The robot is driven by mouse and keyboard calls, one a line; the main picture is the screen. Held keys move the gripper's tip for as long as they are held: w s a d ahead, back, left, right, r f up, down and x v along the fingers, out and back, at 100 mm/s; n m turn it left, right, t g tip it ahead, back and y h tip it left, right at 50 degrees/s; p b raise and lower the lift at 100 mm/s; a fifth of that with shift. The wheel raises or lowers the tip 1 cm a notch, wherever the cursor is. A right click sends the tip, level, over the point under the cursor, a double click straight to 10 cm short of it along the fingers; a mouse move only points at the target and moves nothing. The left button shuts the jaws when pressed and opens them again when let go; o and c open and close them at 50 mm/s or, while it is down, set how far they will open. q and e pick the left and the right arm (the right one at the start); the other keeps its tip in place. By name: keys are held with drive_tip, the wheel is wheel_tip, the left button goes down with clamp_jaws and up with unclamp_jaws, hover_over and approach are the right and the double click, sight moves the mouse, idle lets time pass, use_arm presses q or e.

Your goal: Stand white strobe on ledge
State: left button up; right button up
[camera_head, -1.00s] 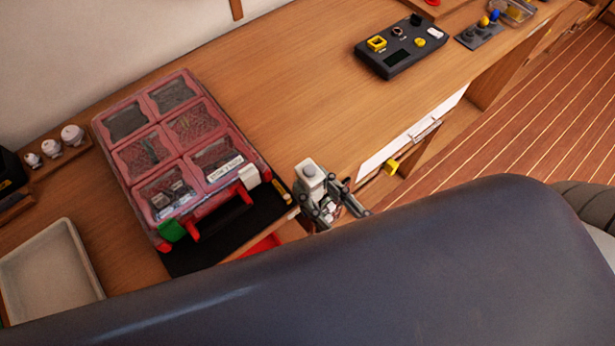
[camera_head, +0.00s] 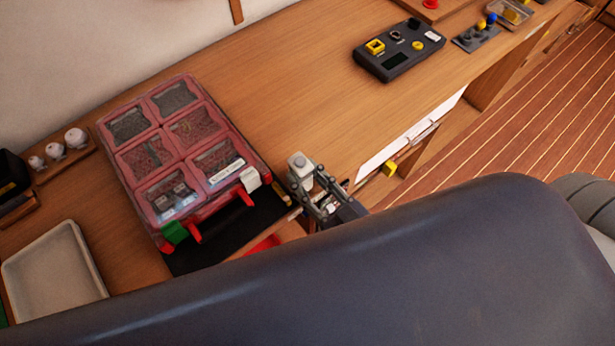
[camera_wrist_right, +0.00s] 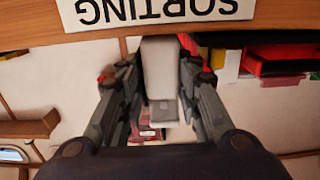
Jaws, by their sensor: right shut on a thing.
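My right gripper (camera_head: 312,190) is shut on a pale, whitish block-shaped thing (camera_head: 299,163), which seems to be the white strobe. It is at the table's front edge, just right of the red case. In the right wrist view the gripper (camera_wrist_right: 160,80) has one finger on each side of the pale block (camera_wrist_right: 161,70). The block's lower end is partly hidden between the fingers. A narrow wooden strip (camera_head: 48,178) at the far left carries white rounded things (camera_head: 56,151); I cannot tell whether it is the ledge. My left gripper is not in view.
A pale tray (camera_head: 52,270) is at lower left. A dark control box (camera_head: 398,52) stands at the back right. The tabletop (camera_head: 300,95) between is clear. A dark blue-grey surface fills the foreground.

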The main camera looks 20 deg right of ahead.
drive_tip(key=shift+f, duration=0.1)
drive_tip(key=o, duration=0.8)
drive_tip(key=shift+o, duration=0.2)
drive_tip(key=b+v, duration=0.2)
drive_tip(key=v, duration=1)
drive_tip(key=shift+r, duration=0.2)
